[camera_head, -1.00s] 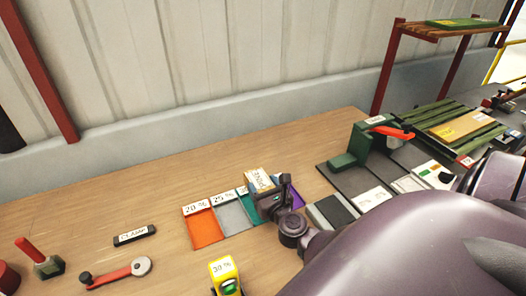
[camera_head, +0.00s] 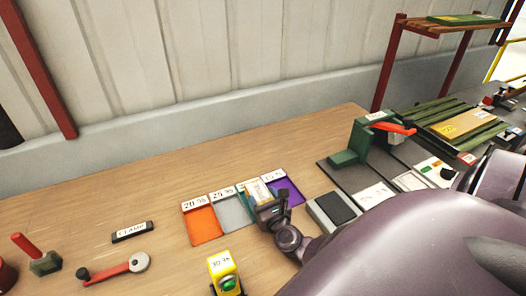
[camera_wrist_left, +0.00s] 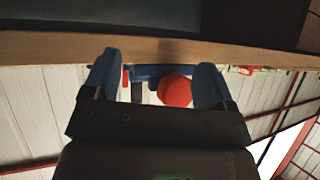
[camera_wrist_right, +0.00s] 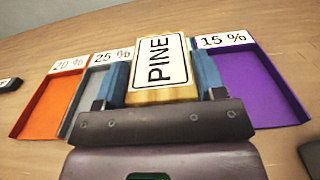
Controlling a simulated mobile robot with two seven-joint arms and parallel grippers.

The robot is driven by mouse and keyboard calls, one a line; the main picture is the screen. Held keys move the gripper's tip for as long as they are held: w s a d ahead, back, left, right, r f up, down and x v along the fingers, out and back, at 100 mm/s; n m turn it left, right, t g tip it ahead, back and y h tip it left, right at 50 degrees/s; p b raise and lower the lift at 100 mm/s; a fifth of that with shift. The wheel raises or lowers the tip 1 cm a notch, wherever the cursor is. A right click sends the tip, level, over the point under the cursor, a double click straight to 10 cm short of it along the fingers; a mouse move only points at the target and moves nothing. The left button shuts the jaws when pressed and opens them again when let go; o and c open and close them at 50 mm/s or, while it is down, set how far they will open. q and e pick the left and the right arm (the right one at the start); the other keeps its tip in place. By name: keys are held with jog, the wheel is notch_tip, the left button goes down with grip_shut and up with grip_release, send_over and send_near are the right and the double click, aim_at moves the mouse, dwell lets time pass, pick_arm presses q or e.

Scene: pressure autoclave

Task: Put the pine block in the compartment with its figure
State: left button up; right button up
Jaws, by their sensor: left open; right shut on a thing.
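The pine block (camera_head: 258,190), with a white PINE label, is held between the fingers of my right gripper (camera_head: 272,210). The label also shows large in the right wrist view (camera_wrist_right: 160,62). The block is over the teal compartment (camera_head: 241,188), hiding most of it and its figure. Whether it touches the floor I cannot tell. To the left are the orange 20 % compartment (camera_head: 204,226) and the grey 25 % one (camera_head: 234,215); to the right is the purple 15 % one (camera_head: 290,191). A yellow device (camera_head: 226,275) shows 30 %. My left gripper (camera_wrist_left: 160,80) is open and empty.
A green press with a red lever (camera_head: 385,135) and grey pads stand to the right. A CLAMP label (camera_head: 132,232) and a red-handled lever (camera_head: 115,270) lie at left. Bare table lies behind the compartments. A red octagonal thing (camera_wrist_left: 174,90) shows beyond my left fingers.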

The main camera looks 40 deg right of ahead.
jog(key=shift+f, duration=0.15)
jog(key=o, duration=1)
jog(key=shift+r, duration=0.2)
jog(key=b+v, duration=0.2)
jog(key=v, duration=0.8)
jog(key=shift+s, duration=0.3)
jog(key=shift+s+a, duration=0.2)
jog(key=shift+s, duration=0.45)
